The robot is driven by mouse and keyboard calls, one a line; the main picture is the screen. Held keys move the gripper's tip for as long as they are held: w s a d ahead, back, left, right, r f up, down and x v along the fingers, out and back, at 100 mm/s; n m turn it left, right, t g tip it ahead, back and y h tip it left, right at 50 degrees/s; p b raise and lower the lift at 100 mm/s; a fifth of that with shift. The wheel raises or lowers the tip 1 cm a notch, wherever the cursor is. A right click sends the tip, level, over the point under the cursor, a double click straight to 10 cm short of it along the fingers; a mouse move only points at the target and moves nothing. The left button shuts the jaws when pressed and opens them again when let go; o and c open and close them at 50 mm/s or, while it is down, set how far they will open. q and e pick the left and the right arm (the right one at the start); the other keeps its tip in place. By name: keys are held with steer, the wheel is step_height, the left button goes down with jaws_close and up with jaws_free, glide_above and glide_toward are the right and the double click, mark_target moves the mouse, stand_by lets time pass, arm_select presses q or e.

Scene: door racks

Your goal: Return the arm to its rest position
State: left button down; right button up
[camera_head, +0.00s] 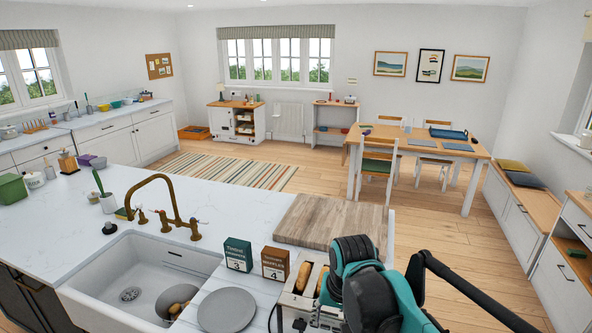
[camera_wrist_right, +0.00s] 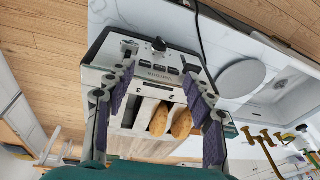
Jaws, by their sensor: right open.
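My right arm (camera_head: 365,285) comes in at the lower right of the head view, its dark and teal wrist above the toaster. My right gripper (camera_wrist_right: 160,78) shows in the wrist view with its two purple-padded fingers spread apart, empty, on either side of the toaster in that picture. Whether the fingers touch the toaster cannot be told. In the head view the wrist hides most of the fingers. The toaster (camera_wrist_right: 150,72) holds two brown slices of bread (camera_wrist_right: 160,118) standing in its slots. My left gripper is not in view.
Two boxes, green (camera_head: 237,254) and brown (camera_head: 275,264), stand behind the toaster. A grey plate (camera_head: 227,310) lies to its left, by the white sink (camera_head: 120,270). A wooden board (camera_head: 330,220) lies behind. Open floor (camera_head: 460,255) lies to the right.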

arm_select(q)
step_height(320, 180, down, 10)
steer(key=b, duration=0.8)
arm_select(e)
steer(key=s+d+f+n+t, duration=0.1)
steer(key=s+d+f+t, duration=0.1)
steer(key=s+d+f, duration=0.2)
steer(key=s+d+f+n+t, duration=0.1)
steer(key=s+d+f+t, duration=0.1)
steer(key=s+d+f, duration=0.3)
steer(key=s+f, duration=0.4)
steer(key=f, duration=0.2)
steer(key=shift+t, duration=0.3)
